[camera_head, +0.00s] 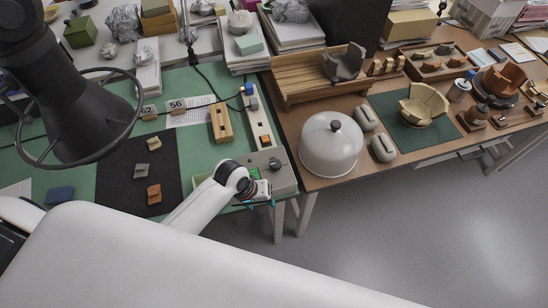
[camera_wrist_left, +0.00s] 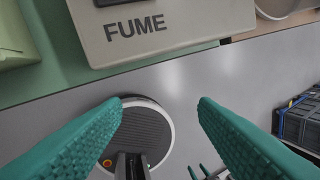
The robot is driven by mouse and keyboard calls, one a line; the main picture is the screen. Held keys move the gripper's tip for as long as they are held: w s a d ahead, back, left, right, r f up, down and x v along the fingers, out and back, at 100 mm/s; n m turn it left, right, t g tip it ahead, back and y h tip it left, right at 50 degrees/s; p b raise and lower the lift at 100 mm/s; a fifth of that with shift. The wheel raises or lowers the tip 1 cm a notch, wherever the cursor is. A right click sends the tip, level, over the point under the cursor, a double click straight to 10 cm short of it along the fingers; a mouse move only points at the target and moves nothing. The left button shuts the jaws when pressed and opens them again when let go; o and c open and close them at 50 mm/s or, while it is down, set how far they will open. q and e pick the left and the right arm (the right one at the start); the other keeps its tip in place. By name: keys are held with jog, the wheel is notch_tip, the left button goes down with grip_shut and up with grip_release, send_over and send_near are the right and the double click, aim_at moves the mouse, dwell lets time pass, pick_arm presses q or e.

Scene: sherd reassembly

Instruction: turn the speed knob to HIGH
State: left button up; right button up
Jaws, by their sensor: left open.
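A grey control box (camera_head: 279,180) stands at the front right corner of the green-topped table. A small dark round knob (camera_head: 275,163) is on its top. In the left wrist view the box (camera_wrist_left: 170,22) shows a label reading FUME; the knob is out of that view, and no HIGH mark can be read. My left gripper (camera_head: 258,204) is at the front edge of the box, low beside it. Its teal fingers, also in the left wrist view (camera_wrist_left: 160,104), are spread apart with nothing between them. My right gripper is in neither view.
A black cone-shaped hood (camera_head: 85,110) with a wire ring hangs at the left. A power strip (camera_head: 259,122) and a wooden block (camera_head: 221,123) lie behind the box. A white dome (camera_head: 330,150) stands on the brown table to the right. Open floor (camera_head: 400,225) lies in front.

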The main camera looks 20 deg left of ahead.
aim_at(276, 163)
pick_arm(q)
jog(key=w+r+n, duration=0.1)
jog(key=w, duration=0.1)
jog(key=w+r+n, duration=0.2)
jog(key=w, duration=0.1)
jog(key=w+a+r+n+g, duration=0.1)
jog(key=w+r+n, duration=0.1)
jog(key=w, duration=0.1)
jog(key=shift+h+p, duration=0.3)
jog(key=shift+h, duration=0.1)
jog(key=w+a+r+n+g, duration=0.2)
jog(key=w+a+r+n, duration=0.2)
jog(key=w+r+n, duration=0.3)
jog(key=shift+t+h, duration=0.3)
jog(key=shift+h, duration=0.1)
jog(key=p+x, duration=0.1)
jog(key=x, duration=1)
jog(key=shift+s+p, duration=0.15)
jog(key=shift+p, duration=0.2)
jog(key=shift+d+f, duration=0.25)
jog(key=shift+f, duration=0.2)
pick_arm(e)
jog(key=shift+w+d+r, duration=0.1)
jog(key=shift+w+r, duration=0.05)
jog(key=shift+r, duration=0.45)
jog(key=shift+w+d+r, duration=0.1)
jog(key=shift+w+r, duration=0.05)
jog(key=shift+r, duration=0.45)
pick_arm(q)
jog(key=c, duration=1)
